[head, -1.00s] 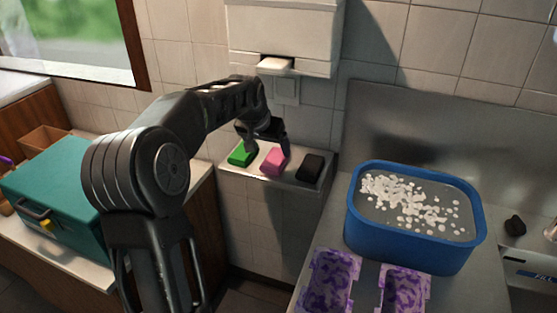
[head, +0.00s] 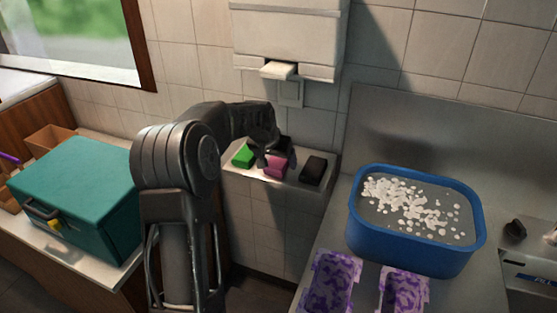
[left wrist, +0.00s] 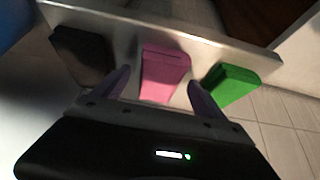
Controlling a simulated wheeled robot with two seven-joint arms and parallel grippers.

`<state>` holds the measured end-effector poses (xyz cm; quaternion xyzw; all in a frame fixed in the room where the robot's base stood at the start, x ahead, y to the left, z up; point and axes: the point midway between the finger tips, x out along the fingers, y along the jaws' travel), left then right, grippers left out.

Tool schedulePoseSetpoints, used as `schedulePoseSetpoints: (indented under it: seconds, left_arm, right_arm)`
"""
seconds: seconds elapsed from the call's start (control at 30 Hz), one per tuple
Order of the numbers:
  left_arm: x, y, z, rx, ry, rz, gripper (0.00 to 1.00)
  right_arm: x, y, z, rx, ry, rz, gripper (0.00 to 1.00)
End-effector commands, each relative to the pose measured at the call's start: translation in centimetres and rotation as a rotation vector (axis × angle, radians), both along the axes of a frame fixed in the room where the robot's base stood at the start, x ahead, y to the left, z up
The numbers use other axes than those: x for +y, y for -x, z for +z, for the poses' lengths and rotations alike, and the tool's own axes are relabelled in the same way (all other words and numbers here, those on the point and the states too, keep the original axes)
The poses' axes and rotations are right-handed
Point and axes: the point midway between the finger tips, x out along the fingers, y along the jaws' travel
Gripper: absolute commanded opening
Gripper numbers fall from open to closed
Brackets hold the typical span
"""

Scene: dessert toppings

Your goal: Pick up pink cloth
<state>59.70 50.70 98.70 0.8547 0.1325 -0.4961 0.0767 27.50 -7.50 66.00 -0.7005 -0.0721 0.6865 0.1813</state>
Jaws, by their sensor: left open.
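The pink cloth (head: 276,170) is a small folded block on a narrow wall shelf (head: 233,178), between a green cloth (head: 243,156) and a black cloth (head: 313,170). My left gripper (head: 268,155) is over the pink cloth and partly covers it in the head view. In the left wrist view the open fingers (left wrist: 157,92) stand on either side of the pink cloth (left wrist: 163,72). The green cloth (left wrist: 231,85) is to its right and the black cloth (left wrist: 79,55) to its left. Whether the fingers touch the pink cloth cannot be told. My right gripper is not in view.
A white dispenser (head: 285,38) hangs on the wall just above the shelf. A blue tub (head: 405,246) of water with white bits stands on the counter at right, behind purple patterned holders (head: 330,283). A teal box (head: 85,190) stands at left.

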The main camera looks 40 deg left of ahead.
Motion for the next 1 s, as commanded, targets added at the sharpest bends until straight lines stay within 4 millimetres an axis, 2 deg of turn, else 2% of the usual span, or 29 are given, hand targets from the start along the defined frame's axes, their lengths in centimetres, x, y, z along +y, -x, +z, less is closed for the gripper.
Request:
schedulePoseSetpoints:
  seconds: [0.67, 1.0]
  left_arm:
    - [0.06, -0.26, -0.40, -0.002, -0.001, 0.000, 0.81]
    - [0.06, -0.26, -0.40, -0.002, -0.001, 0.000, 0.53]
  right_arm:
    - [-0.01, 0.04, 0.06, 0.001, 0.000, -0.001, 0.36]
    - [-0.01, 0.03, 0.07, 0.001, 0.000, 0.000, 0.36]
